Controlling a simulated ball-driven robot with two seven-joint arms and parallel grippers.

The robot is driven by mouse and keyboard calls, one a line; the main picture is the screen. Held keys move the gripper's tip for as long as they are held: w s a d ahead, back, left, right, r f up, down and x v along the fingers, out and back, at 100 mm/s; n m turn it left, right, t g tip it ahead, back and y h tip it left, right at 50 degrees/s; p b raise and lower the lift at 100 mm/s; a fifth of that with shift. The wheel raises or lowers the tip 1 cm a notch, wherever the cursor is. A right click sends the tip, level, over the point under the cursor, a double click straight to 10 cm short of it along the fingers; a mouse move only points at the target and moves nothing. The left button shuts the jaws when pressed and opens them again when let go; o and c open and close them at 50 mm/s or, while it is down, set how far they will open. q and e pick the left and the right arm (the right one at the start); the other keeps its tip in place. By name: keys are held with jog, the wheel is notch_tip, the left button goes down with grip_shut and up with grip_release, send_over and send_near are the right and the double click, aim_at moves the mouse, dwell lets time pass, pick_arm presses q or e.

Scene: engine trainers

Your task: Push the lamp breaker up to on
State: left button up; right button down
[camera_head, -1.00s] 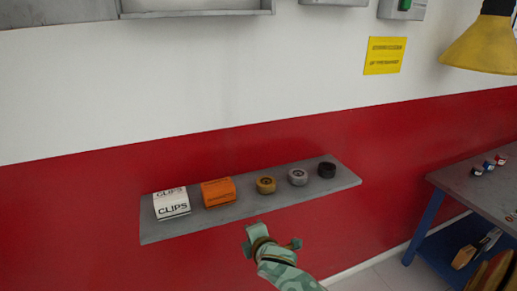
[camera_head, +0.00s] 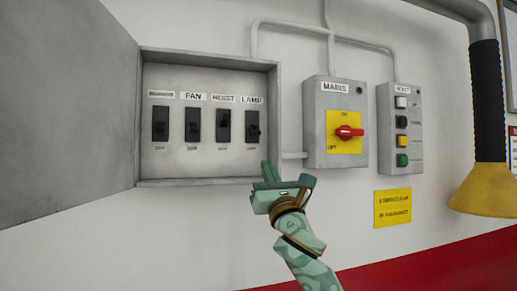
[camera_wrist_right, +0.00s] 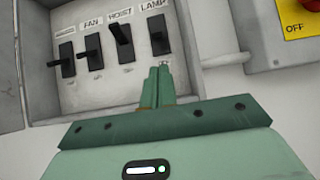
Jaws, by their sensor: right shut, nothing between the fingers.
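The lamp breaker (camera_head: 252,127) is a black switch at the right end of a row in an open grey box, under a LAMP label. It also shows in the right wrist view (camera_wrist_right: 158,35); its lever seems to sit low, though it is small and dark. My right gripper (camera_head: 270,172) is shut and empty, at the box's lower right edge, below the lamp breaker. In the right wrist view its fingertips (camera_wrist_right: 158,72) point toward the lamp breaker from below, with an apparent gap. My left gripper is out of view.
The hoist breaker (camera_head: 223,126) and fan breaker (camera_head: 192,125) stand close on the left, with another breaker (camera_head: 160,124) beyond. The box door (camera_head: 65,105) is swung open to the left. A mains switch box (camera_head: 318,120) and hoist button box (camera_head: 384,130) are to the right.

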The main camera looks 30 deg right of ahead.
aim_at(252, 127)
jog(key=shift+r, duration=0.1)
jog(key=p+x, duration=0.2)
jog(key=x, duration=0.7)
jog(key=shift+w+r+p, duration=0.2)
jog(key=shift+w+p, duration=0.15)
jog(key=shift+w, duration=0.05)
